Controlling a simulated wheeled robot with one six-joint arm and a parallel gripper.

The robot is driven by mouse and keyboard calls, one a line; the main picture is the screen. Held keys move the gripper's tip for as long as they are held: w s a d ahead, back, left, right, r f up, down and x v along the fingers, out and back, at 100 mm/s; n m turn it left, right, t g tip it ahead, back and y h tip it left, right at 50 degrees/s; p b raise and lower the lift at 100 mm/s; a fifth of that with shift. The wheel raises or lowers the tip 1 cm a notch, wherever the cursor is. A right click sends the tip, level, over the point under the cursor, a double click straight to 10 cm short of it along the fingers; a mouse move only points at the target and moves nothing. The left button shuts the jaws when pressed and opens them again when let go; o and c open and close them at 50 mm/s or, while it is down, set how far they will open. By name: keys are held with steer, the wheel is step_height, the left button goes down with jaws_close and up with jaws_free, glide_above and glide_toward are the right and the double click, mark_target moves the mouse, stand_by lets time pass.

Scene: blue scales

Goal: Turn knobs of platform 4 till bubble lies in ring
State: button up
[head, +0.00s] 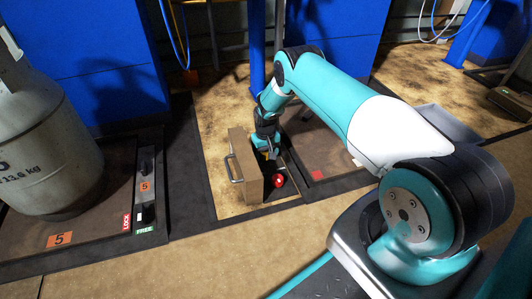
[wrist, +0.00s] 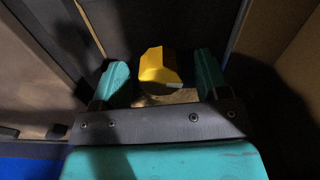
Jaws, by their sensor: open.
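My gripper (head: 264,147) reaches down into the gap between two dark floor platforms, beside a brown box-like panel with a handle (head: 236,168). In the wrist view its two teal fingers (wrist: 160,78) are apart, with a yellow part (wrist: 158,64) between them or just beyond. It looks like a knob; I cannot tell whether the fingers touch it. A red round knob (head: 278,181) shows just in front of my gripper in the head view. The platform to the right (head: 335,185) carries a red square; no number 4 is readable. No bubble or ring can be made out.
The platform marked 5 (head: 100,238) on the left bears a grey gas cylinder (head: 45,130) and a LOCK/FREE lever strip (head: 146,190). Blue cabinets (head: 85,60) stand behind. The brown floor in front is clear. Dark walls close in around my gripper in the wrist view.

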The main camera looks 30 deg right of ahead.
mark_target(266, 152)
step_height(266, 152, up, 17)
steer(key=p, duration=0.9)
steer(key=shift+r+p, duration=0.2)
steer(key=shift+p, duration=0.2)
